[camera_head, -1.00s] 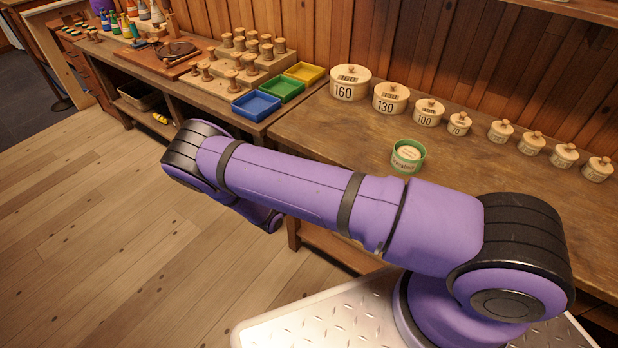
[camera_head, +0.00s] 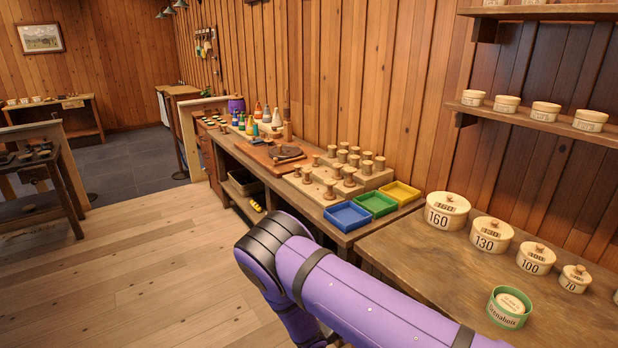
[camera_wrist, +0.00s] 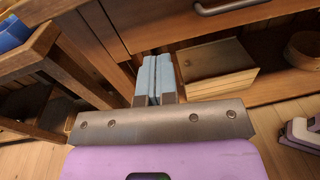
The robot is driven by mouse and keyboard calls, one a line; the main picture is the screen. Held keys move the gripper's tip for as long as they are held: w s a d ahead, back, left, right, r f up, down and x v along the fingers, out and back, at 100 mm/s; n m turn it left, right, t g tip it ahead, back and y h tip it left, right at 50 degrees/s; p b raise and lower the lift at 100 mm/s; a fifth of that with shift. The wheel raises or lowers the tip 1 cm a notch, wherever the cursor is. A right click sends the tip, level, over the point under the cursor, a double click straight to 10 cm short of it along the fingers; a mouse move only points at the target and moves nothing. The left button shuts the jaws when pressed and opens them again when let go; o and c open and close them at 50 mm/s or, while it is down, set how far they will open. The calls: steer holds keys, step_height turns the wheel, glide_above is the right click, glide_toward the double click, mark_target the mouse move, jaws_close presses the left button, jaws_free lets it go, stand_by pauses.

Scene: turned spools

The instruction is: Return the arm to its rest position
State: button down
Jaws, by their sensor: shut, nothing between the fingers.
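My purple arm crosses the lower middle of the head view, bent at its elbow, with its far part hanging down out of the picture. My gripper (camera_wrist: 155,80) shows in the wrist view. Its two pale blue fingers lie side by side, shut with nothing between them. It points toward the lower part of a wooden bench, near a shelf. The gripper itself does not show in the head view.
The workbench (camera_head: 400,262) carries lidded pots and a green tub (camera_head: 508,307). Blue (camera_head: 348,216), green (camera_head: 375,204) and yellow (camera_head: 401,193) trays stand near wooden spools. A wooden box (camera_wrist: 215,68) sits on the lower shelf. The floor (camera_head: 130,270) at left is clear.

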steer(key=s+d+r+m+g+y, duration=0.25)
steer(key=r+m, duration=0.25)
steer(key=r, duration=0.7)
steer(key=s+d+r+m+g+y, duration=0.25)
steer(key=d+r+m+g, duration=0.2)
steer(key=r, duration=0.75)
steer(key=s+d+r+m+g+y, duration=0.25)
steer(key=r+m, duration=0.25)
steer(key=r, duration=0.8)
steer(key=s+d+r+m+t+y, duration=0.2)
steer(key=s+r+m+t+y, duration=0.1)
steer(key=s+r, duration=0.5)
steer(key=s+d+r+m+t+y, duration=0.1)
steer(key=s+r+m+t+y, duration=0.2)
steer(key=s+r, duration=0.6)
steer(key=shift+s+d+m+y, duration=0.35)
steer(key=shift+s+m+y, duration=0.7)
steer(key=shift+s, duration=2.2)
steer(key=shift+r+t, duration=0.1)
steer(key=shift+t, duration=0.15)
